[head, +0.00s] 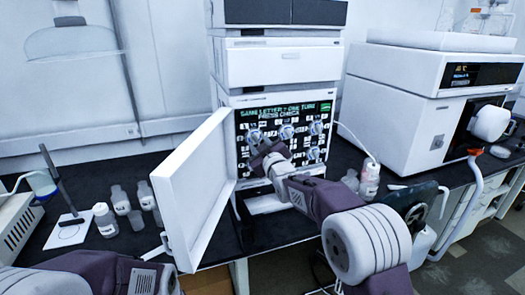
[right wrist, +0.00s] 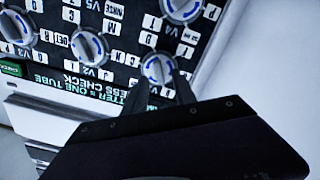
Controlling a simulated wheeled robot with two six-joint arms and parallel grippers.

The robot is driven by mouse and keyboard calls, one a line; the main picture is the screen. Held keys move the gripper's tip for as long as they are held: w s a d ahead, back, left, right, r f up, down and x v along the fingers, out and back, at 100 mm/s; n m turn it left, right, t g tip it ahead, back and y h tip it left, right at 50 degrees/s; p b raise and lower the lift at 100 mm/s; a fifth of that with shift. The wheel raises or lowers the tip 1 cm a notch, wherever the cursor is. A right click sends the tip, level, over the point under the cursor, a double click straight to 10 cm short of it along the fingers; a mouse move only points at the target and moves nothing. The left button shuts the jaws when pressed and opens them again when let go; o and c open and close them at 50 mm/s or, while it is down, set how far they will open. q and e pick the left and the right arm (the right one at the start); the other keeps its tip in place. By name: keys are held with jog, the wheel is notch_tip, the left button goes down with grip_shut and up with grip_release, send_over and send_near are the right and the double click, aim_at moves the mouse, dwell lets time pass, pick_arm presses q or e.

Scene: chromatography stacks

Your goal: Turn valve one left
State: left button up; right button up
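The valve panel (head: 285,143) is the dark face of the white stack, with several grey valve knobs and white labels. Its top-left knob (head: 255,135), probably valve one, also shows in the upside-down right wrist view (right wrist: 157,68). My right gripper (head: 259,150) is at the panel just below that knob. In the right wrist view, its two dark fingers (right wrist: 163,88) are apart, one on either side of the knob's near edge. I cannot tell whether they touch it. My left arm shows at the lower left, but its fingers are not visible.
The stack's white door (head: 192,190) stands open left of the panel. Small bottles (head: 105,220) stand on the dark bench to the left, and another bottle (head: 370,178) stands to the right. A large white instrument (head: 410,100) is farther right.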

jog(key=b+v, duration=0.1)
jog(key=v, duration=0.6)
jog(key=shift+s, duration=0.1)
